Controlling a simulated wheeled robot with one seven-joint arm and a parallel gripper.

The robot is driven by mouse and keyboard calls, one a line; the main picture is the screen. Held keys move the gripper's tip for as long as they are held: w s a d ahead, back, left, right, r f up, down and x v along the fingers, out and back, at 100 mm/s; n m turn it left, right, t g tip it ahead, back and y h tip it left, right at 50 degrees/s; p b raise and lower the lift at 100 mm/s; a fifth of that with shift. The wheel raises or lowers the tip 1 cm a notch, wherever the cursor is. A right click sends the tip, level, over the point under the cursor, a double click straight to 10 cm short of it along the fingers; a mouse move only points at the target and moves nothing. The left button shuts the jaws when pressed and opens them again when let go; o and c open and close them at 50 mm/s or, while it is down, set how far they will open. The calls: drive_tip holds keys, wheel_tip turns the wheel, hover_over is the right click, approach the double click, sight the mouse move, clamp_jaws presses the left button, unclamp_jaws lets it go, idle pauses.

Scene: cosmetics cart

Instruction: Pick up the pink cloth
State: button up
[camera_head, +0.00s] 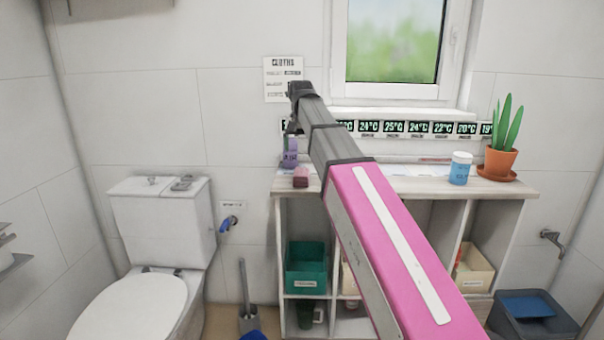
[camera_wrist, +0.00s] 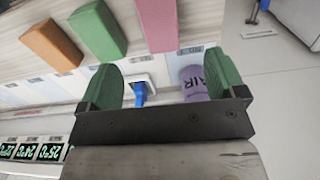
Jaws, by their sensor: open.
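The pink cloth shows in the wrist view as a folded pink block (camera_wrist: 160,24), cut by the top edge. In the head view a small pink block (camera_head: 301,178) lies at the left end of the cabinet top. My gripper (camera_wrist: 163,62) is open with its green fingers apart, and nothing is held. The pink block is beyond the fingertips, roughly in line with the gap, and apart from them. In the head view my gripper (camera_head: 293,118) is above the cabinet's left end, its fingers partly hidden.
A purple bottle (camera_wrist: 192,78) stands close by the right finger in the wrist view. A green block (camera_wrist: 98,30) and an orange block (camera_wrist: 52,46) lie left of the pink one. A blue-white jar (camera_head: 460,168) and a potted plant (camera_head: 501,160) stand at the cabinet's right.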

sight(302, 171)
drive_tip(key=shift+w+f, duration=0.2)
drive_tip(key=shift+w, duration=0.05)
drive_tip(key=shift+d+f, duration=0.2)
drive_tip(key=shift+f, duration=4.95)
drive_tip(key=c, duration=1)
